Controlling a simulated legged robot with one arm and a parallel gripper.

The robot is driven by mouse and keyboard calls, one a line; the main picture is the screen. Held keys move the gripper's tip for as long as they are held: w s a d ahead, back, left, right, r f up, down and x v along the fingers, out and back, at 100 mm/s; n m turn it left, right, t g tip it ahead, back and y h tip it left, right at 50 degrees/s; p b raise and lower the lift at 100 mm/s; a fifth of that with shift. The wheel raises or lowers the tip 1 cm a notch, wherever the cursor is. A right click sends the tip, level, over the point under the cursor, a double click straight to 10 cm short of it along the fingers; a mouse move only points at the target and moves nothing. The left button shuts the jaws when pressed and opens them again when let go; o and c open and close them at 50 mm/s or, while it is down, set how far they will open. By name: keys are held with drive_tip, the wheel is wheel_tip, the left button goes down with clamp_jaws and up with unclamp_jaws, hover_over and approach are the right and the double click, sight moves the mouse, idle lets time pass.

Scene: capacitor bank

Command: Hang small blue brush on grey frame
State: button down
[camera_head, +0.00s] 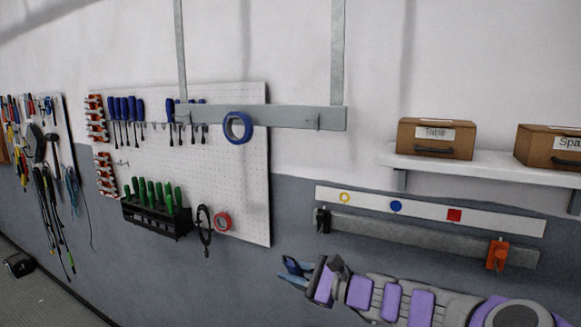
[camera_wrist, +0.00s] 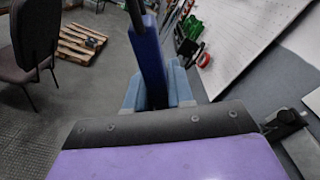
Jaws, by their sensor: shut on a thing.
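My gripper (camera_head: 288,272) is low in the middle of the head view, its light blue fingers pointing left. It is shut on a small blue brush (camera_wrist: 150,58), seen in the wrist view as a blue handle with a dark part at the top edge. I cannot make out bristles. In the head view the brush (camera_head: 293,264) is a small dark blue patch at the fingers. The grey frame (camera_head: 290,117) hangs at upper centre, above and apart from my gripper. A blue tape roll (camera_head: 229,128) hangs on its bar, and a small hook (camera_head: 318,121) near the right end is bare.
A white pegboard (camera_head: 255,185) with screwdrivers and a red tape roll (camera_head: 223,222) is behind the frame. A grey rail (camera_head: 420,235) with black and orange clamps is right of centre. A shelf (camera_head: 490,169) holds cardboard boxes. The wrist view shows a chair (camera_wrist: 35,42) and a pallet (camera_wrist: 82,45).

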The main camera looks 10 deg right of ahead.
drive_tip(key=s+a+r+m+t+h+p, duration=0.1)
drive_tip(key=s+a+r+m+p, duration=0.15)
drive_tip(key=r, duration=0.55)
drive_tip(key=s+a+r+m+h+p, duration=0.1)
drive_tip(key=r+m+p, duration=0.2)
drive_tip(key=r, duration=0.5)
drive_tip(key=s+a+r+m+t+h+p, duration=0.1)
drive_tip(key=s+r+m+p, duration=0.15)
drive_tip(key=r, duration=0.45)
drive_tip(key=w+d+m+b, duration=0.1)
drive_tip(key=w+d+m, duration=0.1)
drive_tip(key=w+d, duration=0.6)
drive_tip(key=shift+w+r+h, duration=0.4)
drive_tip(key=shift+w+r, duration=0.05)
drive_tip(key=shift+w, duration=0.15)
